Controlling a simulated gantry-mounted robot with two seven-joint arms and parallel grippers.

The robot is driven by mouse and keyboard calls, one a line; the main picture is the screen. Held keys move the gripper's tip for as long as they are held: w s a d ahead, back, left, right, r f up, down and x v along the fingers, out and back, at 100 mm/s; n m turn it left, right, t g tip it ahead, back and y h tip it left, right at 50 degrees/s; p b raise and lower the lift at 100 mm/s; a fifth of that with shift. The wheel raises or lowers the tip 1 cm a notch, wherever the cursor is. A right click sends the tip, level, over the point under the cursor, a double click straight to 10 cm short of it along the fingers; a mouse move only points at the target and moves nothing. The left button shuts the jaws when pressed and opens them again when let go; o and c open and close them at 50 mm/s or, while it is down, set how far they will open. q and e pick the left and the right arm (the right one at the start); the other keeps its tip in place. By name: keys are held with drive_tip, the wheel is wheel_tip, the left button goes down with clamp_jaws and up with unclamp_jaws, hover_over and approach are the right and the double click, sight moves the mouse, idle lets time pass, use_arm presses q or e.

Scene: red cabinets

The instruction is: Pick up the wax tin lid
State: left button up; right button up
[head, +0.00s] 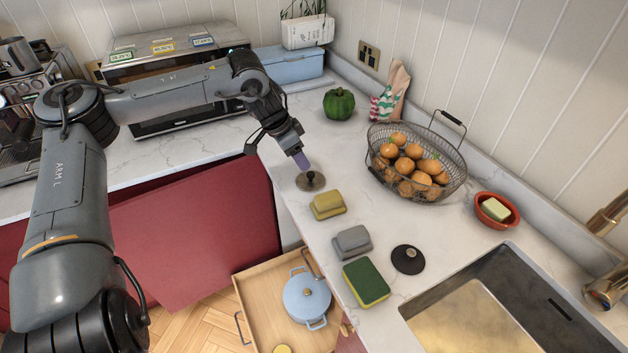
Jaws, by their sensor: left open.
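A round brownish lid (310,182) with a dark knob lies flat on the white marble counter, near its front edge. A black round lid (408,259) with a knob lies farther right, beside the sink. No label shows which one is the wax tin lid. My left gripper (302,162) is open, pointing down just behind and above the brownish lid's knob. Its purplish tip overlaps the lid's far side in the picture; I cannot tell whether they touch. My right gripper is out of view.
A yellow block (327,204), a grey block (352,241) and a green-yellow sponge (366,283) line the counter edge. A wire basket (443,197) of orange fruit stands right. An open drawer (258,302) holding a blue pot (306,298) lies below. A sink (480,313) is at lower right.

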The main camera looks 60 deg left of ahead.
sight(311, 173)
use_arm(q)
drive_tip(key=shift+x, duration=0.9)
drive_tip(key=shift+w+a+f, duration=0.1)
drive_tip(key=shift+w+f, duration=0.1)
drive_tip(key=shift+f, duration=0.2)
drive_tip(key=shift+b+x, duration=1.2)
drive_tip(key=shift+x, duration=1.4)
drive_tip(key=shift+w+r, duration=0.15)
drive_tip(key=shift+w, duration=0.05)
